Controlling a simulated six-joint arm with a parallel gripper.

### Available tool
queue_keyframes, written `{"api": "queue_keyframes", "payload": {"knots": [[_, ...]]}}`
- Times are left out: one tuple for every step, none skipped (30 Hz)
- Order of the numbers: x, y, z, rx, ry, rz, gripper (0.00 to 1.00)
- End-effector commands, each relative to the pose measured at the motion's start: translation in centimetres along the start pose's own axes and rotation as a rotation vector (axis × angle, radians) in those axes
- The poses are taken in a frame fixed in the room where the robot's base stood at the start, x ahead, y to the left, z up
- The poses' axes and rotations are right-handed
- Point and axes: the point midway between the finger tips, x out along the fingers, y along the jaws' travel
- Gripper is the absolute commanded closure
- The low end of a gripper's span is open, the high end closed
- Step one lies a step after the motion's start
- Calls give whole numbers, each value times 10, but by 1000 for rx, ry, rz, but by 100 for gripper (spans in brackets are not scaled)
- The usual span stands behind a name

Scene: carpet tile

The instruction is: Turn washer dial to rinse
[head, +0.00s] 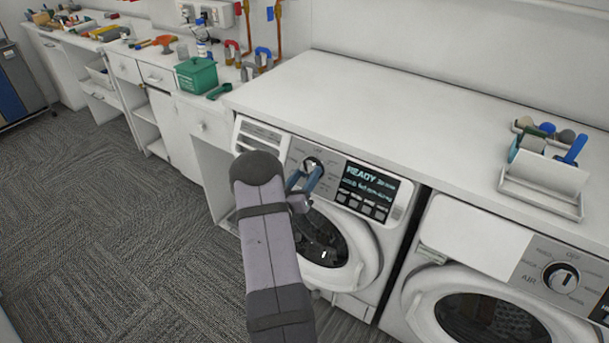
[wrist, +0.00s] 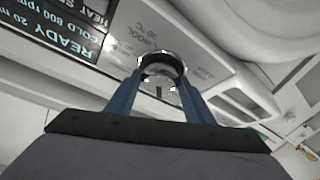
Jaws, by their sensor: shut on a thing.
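The washer (head: 335,235) is the left white front-loader under the counter. Its panel has a round dial (head: 313,163) left of a dark display (head: 368,188) that reads READY. My gripper (head: 306,178) reaches to the dial with its two blue fingers. In the wrist view the dial (wrist: 161,60) sits between the fingertips of my gripper (wrist: 162,82), which is shut on it. The display (wrist: 55,32) shows there rotated, with READY and COLD 800 rpm. A WOOL label can be read near the dial. The dial's pointer and the rinse mark cannot be made out.
A second machine (head: 505,290) with its own dial (head: 561,278) stands to the right. The white counter (head: 400,110) above is mostly clear, with a holder (head: 545,180) of tools at right. A green box (head: 196,74) stands on the lower bench at left. Carpet (head: 100,220) is open at left.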

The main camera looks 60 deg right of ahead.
Motion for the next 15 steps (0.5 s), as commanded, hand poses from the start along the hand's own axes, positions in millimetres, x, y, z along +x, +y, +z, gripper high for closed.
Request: {"api": "queue_keyframes", "payload": {"knots": [[0, 2, 0, -25, 0, -13, 75], [0, 1, 0, -40, 1, -22, 75], [0, 2, 0, -58, 1, -31, 75], [0, 2, 0, -70, 3, -37, 75], [0, 2, 0, -81, 3, -43, 75], [0, 2, 0, -94, 4, -49, 75], [0, 2, 0, -102, 5, -53, 75], [0, 2, -1, -109, 6, -58, 75], [0, 2, 0, -118, 6, -62, 75], [0, 2, 0, -124, 6, -65, 75], [0, 2, 0, -128, 7, -67, 75], [0, 2, 0, -133, 7, -70, 75], [0, 2, 0, -136, 7, -71, 75], [0, 2, 0, -138, 7, -73, 75], [0, 2, 0, -140, 7, -74, 75]]}}
